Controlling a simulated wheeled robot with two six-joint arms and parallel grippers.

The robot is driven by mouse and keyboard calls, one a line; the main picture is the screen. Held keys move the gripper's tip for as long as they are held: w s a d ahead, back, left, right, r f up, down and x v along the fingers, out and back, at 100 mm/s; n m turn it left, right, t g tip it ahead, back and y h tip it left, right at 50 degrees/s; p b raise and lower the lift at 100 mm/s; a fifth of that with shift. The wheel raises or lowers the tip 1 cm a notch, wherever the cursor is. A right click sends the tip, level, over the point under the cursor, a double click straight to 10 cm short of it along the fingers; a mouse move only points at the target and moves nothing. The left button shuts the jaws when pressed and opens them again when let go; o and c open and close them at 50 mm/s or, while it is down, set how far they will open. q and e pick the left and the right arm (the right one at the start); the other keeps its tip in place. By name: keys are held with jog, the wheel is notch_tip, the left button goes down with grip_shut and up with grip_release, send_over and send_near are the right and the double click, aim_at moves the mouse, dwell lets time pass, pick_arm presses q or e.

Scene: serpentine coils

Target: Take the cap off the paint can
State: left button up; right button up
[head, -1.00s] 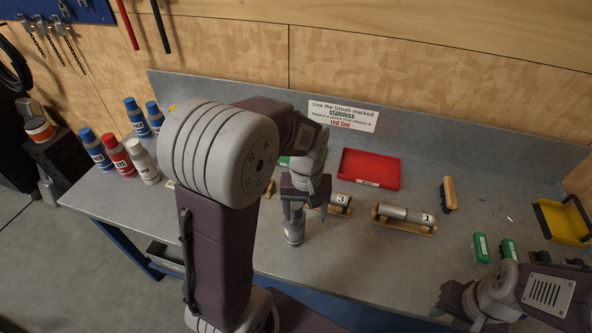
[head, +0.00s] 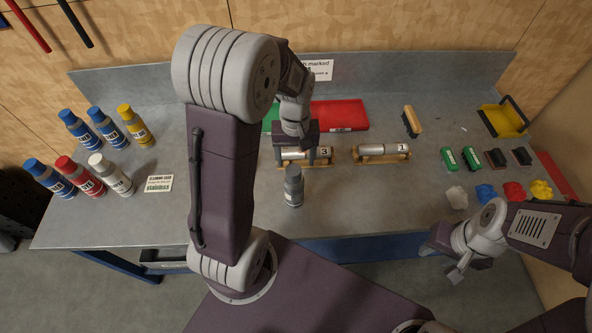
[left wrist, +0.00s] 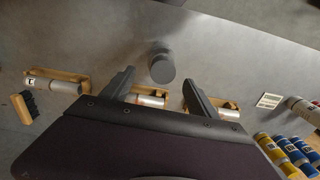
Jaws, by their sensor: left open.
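A grey paint can (head: 293,188) stands upright near the front middle of the bench. Its round, dark grey top shows in the left wrist view (left wrist: 161,65). My left gripper (head: 296,160) is open and empty, its two fingers pointing down just above and behind the can in the head view. In the left wrist view the can's top lies beyond the fingertips and between their lines; it looks apart from both fingers. My right gripper (head: 441,264) is at the front right, off the bench edge, with its fingers apart and nothing between them.
Pipes on wooden cradles (head: 382,151) lie behind the can. A red tray (head: 340,114) stands farther back. Several capped bottles (head: 83,177) stand at the left beside a small card (head: 158,183). Brushes and coloured cloths (head: 486,192) lie at the right. Bench beside the can is clear.

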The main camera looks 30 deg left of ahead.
aim_at(294, 170)
pick_arm(q)
jog(key=shift+s+a+f, duration=0.15)
jog(key=shift+a+f, duration=0.15)
jog(key=shift+f, duration=0.2)
jog(key=shift+s+a+f, duration=0.1)
jog(key=shift+a+f, duration=0.05)
jog(key=shift+a, duration=0.1)
jog(key=shift+s+a+f, duration=0.1)
jog(key=shift+f, duration=0.15)
jog(key=f, duration=0.1)
jog(key=f+p, duration=0.1)
jog(key=d+f, duration=0.1)
jog(key=f, duration=0.1)
jog(key=shift+w+p, duration=0.25)
jog(key=shift+p, duration=0.1)
jog(key=shift+w+f, duration=0.1)
jog(key=shift+f, duration=0.2)
jog(key=shift+a, duration=0.2)
jog(key=c, duration=1.4)
jog(key=shift+d, duration=0.1)
pick_arm(e)
jog(key=shift+s+a+r, duration=0.1)
jog(key=shift+a+r, duration=0.05)
jog(key=shift+r, duration=0.35)
jog(key=shift+s+a+r, duration=0.1)
jog(key=shift+a+r, duration=0.05)
jog(key=shift+r, duration=0.35)
